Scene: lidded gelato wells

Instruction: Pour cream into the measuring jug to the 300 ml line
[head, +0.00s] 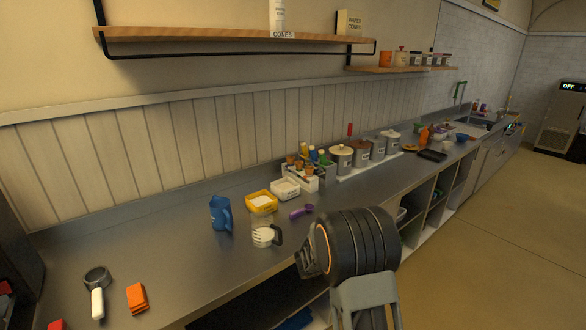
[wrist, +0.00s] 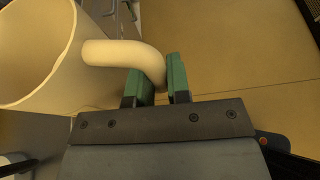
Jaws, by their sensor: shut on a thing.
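My gripper (wrist: 163,78) is shut on the curved handle of a large cream-coloured jug (wrist: 40,50), which fills the left of the wrist view. The jug's contents cannot be made out. In the head view, my wrist (head: 350,245) is over the counter's front edge, and the fingers and held jug are hidden. A clear measuring jug (head: 262,218) with white markings and a dark handle stands upright on the counter, left of my wrist. Its level and the 300 ml line are too small to read. A dark handle and pale rim (wrist: 12,165) show at the wrist view's lower left.
A blue jug (head: 220,213) stands just left of the measuring jug. A yellow tub (head: 262,201), a white tub (head: 286,189) and a purple scoop (head: 301,212) are close behind and right. Lidded wells (head: 362,152) stand farther right.

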